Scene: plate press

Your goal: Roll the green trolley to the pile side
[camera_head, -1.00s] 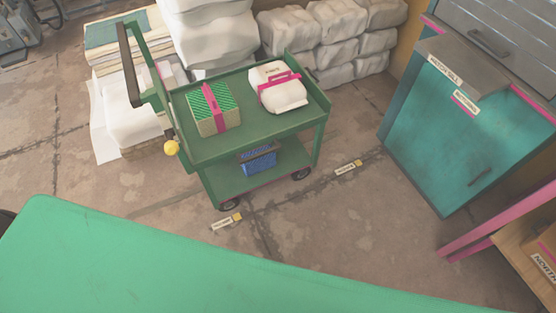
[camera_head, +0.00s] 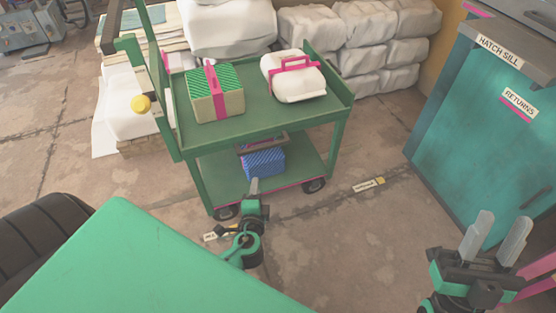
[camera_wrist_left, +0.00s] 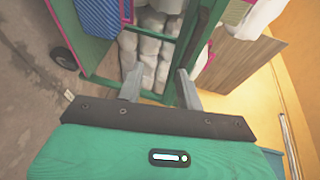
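The green trolley (camera_head: 265,125) stands on the floor ahead, its handle frame (camera_head: 150,70) at the left. A green-striped box with a pink band (camera_head: 230,103) and a white bundle with a pink strap (camera_head: 306,86) sit on its top tray. A blue striped box (camera_head: 262,162) is on its lower shelf. My left gripper (camera_head: 254,185) is in front of the trolley's lower shelf. In the left wrist view its two fingers (camera_wrist_left: 159,86) are apart, with trolley parts beyond; contact is unclear. My right gripper (camera_head: 498,238) is open and empty before the teal cabinet.
White sacks (camera_head: 355,45) are piled behind the trolley, with more stacks (camera_head: 225,25) behind its handle. A teal cabinet (camera_head: 475,125) marked RETURNS stands at the right. Floor labels (camera_head: 368,184) lie near the trolley. Bare floor (camera_head: 360,235) lies between trolley and cabinet.

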